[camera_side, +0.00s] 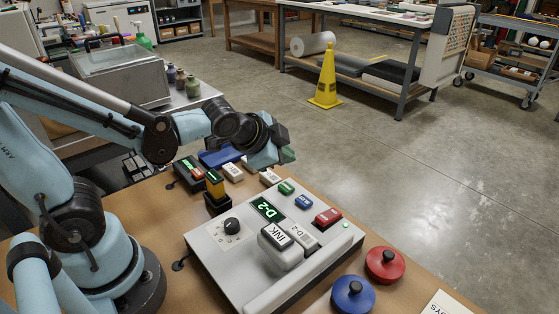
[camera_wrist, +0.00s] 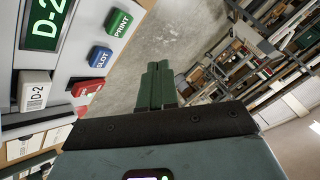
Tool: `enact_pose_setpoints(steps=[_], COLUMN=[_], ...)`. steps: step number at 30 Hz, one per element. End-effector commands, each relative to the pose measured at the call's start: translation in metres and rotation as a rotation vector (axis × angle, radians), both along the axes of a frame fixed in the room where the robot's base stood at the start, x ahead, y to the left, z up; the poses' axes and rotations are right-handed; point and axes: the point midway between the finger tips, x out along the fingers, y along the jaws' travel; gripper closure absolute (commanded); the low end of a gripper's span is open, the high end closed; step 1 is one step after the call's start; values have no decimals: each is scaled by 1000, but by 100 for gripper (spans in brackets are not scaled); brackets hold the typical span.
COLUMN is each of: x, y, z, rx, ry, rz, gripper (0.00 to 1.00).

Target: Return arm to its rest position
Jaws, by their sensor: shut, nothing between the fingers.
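My gripper (camera_wrist: 158,85) shows in the wrist view as two green fingers pressed together with nothing between them. In the side view my gripper (camera_side: 287,155) is partly hidden behind its own wrist and hangs above the far part of the bench. The arm is bent, with its forearm reaching right from the left edge. The light grey device (camera_side: 215,262) stands below and nearer the camera than the gripper. Its green display (camera_side: 268,209) reads D-2, and the display also shows in the wrist view (camera_wrist: 45,25). The gripper is apart from the device.
A block marked INK (camera_side: 276,240) and a D-2 block (camera_side: 302,237) sit on the device. A red knobbed disc (camera_side: 385,265) and a blue one (camera_side: 353,296) lie at its right. Small blocks and a black holder (camera_side: 217,203) stand behind it. The floor beyond is mostly clear.

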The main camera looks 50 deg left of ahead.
Motion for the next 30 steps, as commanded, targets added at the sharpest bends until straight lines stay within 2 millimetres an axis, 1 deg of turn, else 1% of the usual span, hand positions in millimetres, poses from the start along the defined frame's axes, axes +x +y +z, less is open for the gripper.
enact_pose_setpoints(steps=[8,11,14,21,24,27,30], x=[0,-5,-17,-57,-71,-79,-83], y=[0,2,5,10,10,10,10], z=[0,2,7,17,20,21,21], rx=[-3,-35,-111,-366,-444,-494,-517], ry=[1,9,29,99,122,136,144], rz=[3,31,103,345,426,475,498], gripper=[100,100,100,100,100,100,100])
